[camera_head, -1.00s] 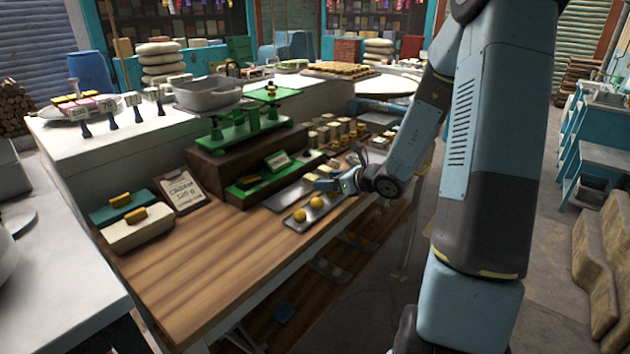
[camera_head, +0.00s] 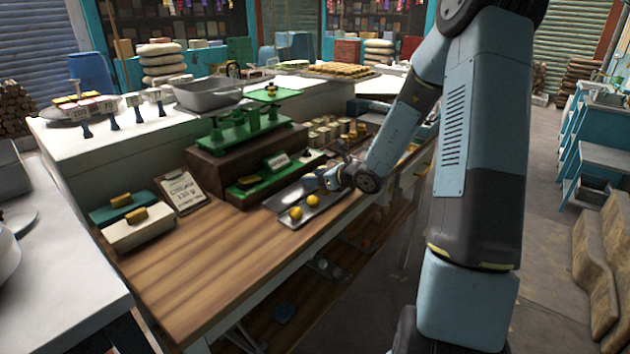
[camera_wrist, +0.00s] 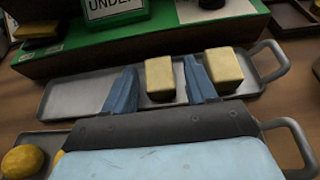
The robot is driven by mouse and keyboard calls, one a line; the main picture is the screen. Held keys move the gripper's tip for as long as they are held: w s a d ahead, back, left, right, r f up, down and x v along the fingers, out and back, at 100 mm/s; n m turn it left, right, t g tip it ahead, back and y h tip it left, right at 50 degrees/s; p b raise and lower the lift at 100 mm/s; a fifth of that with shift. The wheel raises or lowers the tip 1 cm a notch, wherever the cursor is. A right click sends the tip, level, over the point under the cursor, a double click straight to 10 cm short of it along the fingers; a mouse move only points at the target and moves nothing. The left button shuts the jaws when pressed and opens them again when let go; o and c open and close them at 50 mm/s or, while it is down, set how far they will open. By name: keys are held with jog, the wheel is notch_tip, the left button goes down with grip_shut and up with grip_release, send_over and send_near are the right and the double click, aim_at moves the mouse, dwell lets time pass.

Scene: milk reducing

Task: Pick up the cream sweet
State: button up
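Two pale cream block-shaped sweets lie on a grey metal tray (camera_wrist: 75,98) in the wrist view. One cream sweet (camera_wrist: 160,78) shows between the two blue fingers of my gripper (camera_wrist: 160,90), with a small gap on each side. The other cream sweet (camera_wrist: 223,68) is just right of the right finger. My gripper is open, and no contact with a sweet shows. How far its fingertips reach down is hard to tell. In the head view, my gripper (camera_head: 322,180) is over the trays and hides the cream sweets.
A nearer tray (camera_head: 322,214) holds two round yellow sweets (camera_head: 313,200). A green stand with a sign (camera_wrist: 120,35) rises behind the cream sweets' tray. A green scale (camera_head: 240,130) stands farther back. The wooden counter (camera_head: 210,265) is clear at the front left.

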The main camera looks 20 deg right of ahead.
jog(key=shift+s+a+f, duration=0.1)
jog(key=shift+s+f, duration=0.1)
jog(key=shift+f, duration=0.15)
jog(key=c, duration=0.9)
jog(key=shift+o, duration=0.2)
